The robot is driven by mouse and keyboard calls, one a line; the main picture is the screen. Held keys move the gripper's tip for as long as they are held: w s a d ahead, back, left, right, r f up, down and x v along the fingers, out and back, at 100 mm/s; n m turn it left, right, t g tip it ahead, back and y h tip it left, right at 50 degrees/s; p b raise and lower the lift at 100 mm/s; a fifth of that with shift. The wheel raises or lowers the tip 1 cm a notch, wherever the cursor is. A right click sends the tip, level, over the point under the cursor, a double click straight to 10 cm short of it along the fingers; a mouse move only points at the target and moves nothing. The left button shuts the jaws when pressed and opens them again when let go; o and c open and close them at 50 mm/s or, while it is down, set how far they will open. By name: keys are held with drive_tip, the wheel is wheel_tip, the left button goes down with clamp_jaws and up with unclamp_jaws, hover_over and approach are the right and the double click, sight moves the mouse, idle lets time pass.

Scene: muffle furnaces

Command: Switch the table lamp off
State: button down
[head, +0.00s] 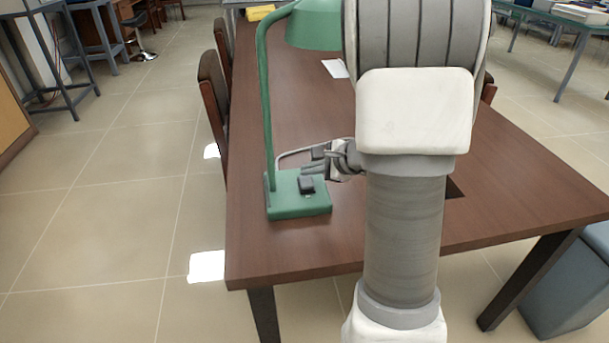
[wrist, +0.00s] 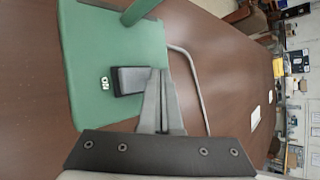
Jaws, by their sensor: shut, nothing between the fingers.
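The green table lamp (head: 267,110) stands on the brown table near its left front corner. Its base (head: 290,207) carries a black rocker switch (head: 306,185), which also shows in the wrist view (wrist: 127,80) with a white "ON" mark beside it. My gripper (head: 308,171) is shut and empty, at the right side of the lamp base. In the wrist view its fingertips (wrist: 160,75) are next to the right end of the switch. I cannot tell whether they touch it. The lamp's shade (head: 315,28) is partly hidden behind my arm.
The brown table (head: 300,255) has free room around the lamp. A grey cable (wrist: 190,70) curves from the lamp base. Chairs (head: 212,90) stand at the table's left side. A white paper (head: 336,68) lies farther back. A grey bin (head: 570,285) stands at the right.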

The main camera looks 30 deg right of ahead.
sight(310, 181)
drive_tip(key=shift+s+r+p, duration=0.1)
drive_tip(key=shift+r+p, duration=0.3)
drive_tip(key=shift+r, duration=0.4)
drive_tip(key=shift+s+a+r+p, duration=0.1)
drive_tip(key=shift+s+r+p, duration=0.1)
drive_tip(key=shift+r+p, duration=0.9)
drive_tip(key=shift+s+r+p, duration=0.15)
drive_tip(key=shift+r+p, duration=0.45)
drive_tip(key=shift+r, duration=0.85)
drive_tip(key=shift+f, duration=0.1)
